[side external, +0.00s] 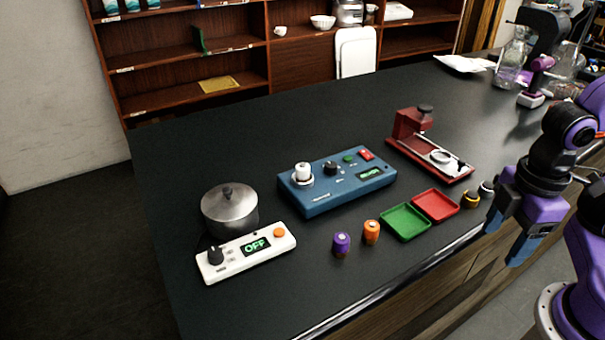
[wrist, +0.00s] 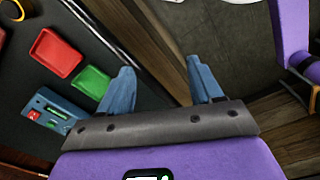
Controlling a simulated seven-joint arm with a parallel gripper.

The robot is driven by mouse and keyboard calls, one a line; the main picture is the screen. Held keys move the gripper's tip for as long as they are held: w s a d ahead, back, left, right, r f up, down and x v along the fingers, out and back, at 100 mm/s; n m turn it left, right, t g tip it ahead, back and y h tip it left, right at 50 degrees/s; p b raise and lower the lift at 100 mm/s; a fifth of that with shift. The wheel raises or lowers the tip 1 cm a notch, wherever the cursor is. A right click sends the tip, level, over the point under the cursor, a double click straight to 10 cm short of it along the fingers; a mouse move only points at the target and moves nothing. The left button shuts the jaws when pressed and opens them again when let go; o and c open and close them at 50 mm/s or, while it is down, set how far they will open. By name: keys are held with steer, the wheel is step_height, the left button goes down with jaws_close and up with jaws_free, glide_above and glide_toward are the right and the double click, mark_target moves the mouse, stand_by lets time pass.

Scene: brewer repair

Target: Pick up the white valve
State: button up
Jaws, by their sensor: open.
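A small white piece (side external: 302,171) stands upright on a round seat at the left end of the blue device (side external: 335,182). A second small piece with a whitish top (side external: 486,188) stands at the bench edge, partly hidden beside my gripper. I cannot tell for sure which of them is the white valve. My gripper (side external: 507,232) is open and empty at the right, by the bench's front edge, away from the blue device. In the wrist view its fingers (wrist: 160,72) are apart over the floor, and part of the blue device (wrist: 50,112) shows at left.
Purple (side external: 341,244), orange (side external: 371,232) and yellow (side external: 470,199) pieces stand near the front edge. Green (side external: 405,222) and red (side external: 436,205) trays lie between them. A metal pot (side external: 229,209), a white control box (side external: 246,252) and a red stand (side external: 412,125) are nearby.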

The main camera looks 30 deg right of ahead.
steer(key=w+a+n+t+h, duration=0.25)
steer(key=w+a+n, duration=0.2)
steer(key=w, duration=0.55)
steer(key=n+t+h, duration=0.6)
steer(key=n+t, duration=0.2)
steer(key=n, duration=0.3)
glide_toward(302, 168)
steer(key=x, duration=0.6)
steer(key=shift+a, duration=0.1)
steer(key=shift+x, duration=2.65)
steer(key=shift+s, duration=0.1)
steer(key=c, duration=1.2)
